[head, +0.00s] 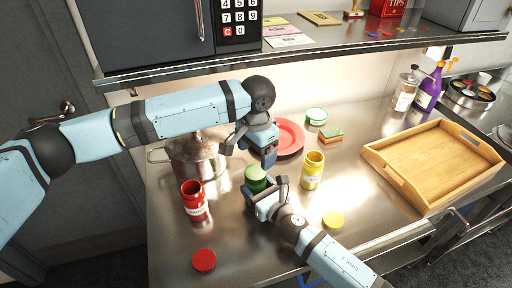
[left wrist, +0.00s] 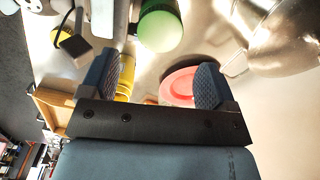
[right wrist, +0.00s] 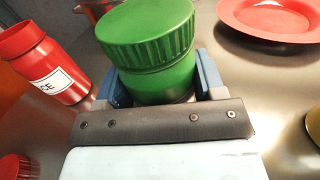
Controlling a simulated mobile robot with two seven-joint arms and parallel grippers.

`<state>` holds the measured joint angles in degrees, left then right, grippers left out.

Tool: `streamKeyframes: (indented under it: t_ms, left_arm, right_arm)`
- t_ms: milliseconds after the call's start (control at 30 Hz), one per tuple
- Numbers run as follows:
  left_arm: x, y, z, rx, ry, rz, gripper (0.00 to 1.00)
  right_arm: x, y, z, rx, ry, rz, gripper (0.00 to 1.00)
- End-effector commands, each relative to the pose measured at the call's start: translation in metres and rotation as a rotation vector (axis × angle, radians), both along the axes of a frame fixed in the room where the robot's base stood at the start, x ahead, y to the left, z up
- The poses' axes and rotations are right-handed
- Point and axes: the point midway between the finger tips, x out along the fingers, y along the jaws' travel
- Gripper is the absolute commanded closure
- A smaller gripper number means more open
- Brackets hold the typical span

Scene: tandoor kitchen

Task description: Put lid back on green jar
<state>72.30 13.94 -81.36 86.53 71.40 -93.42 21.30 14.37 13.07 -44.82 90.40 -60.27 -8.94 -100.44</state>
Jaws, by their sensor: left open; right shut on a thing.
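The green jar (right wrist: 158,83) stands upright between the fingers of my right gripper (head: 265,187), which is shut on its body. A ridged green lid (right wrist: 147,32) sits on top of the jar in the right wrist view. Its pale green top (head: 255,173) faces up in the head view. I cannot tell whether it is screwed tight. My left gripper (head: 250,149) is open and empty, above and behind the jar, apart from the lid. In the left wrist view the lid (left wrist: 160,30) lies beyond the open fingers.
An open red jar (head: 194,202) and a red lid (head: 204,260) are at left. An open yellow jar (head: 313,169) and a yellow lid (head: 333,219) are at right. A steel pot (head: 193,160), red plate (head: 291,137), sponge (head: 331,134), green-rimmed tin (head: 316,116) and wooden tray (head: 425,163) stand around.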

Motion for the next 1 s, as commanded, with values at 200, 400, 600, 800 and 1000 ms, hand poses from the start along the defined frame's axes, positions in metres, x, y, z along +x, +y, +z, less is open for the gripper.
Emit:
streamKeyframes:
  t_ms: [200,400,600,800,1000]
  left_arm:
    - [0.000,0.001,-0.036,0.003,0.001,0.000,0.18]
    - [0.001,0.001,-0.060,0.000,0.000,0.000,0.18]
    - [0.001,0.001,-0.069,0.000,0.000,0.000,0.18]
    - [0.001,0.001,-0.069,0.000,0.000,-0.001,0.18]
    - [0.001,0.001,-0.069,0.000,0.000,-0.001,0.57]
  right_arm:
    - [0.000,0.000,-0.001,-0.001,0.002,0.000,1.00]
    - [0.000,0.000,-0.001,-0.001,0.002,0.000,1.00]
    - [0.000,0.000,-0.001,-0.001,0.002,0.000,1.00]
    - [0.000,0.000,-0.001,-0.001,0.002,0.000,1.00]
    - [0.000,0.000,-0.001,-0.001,0.002,0.000,1.00]
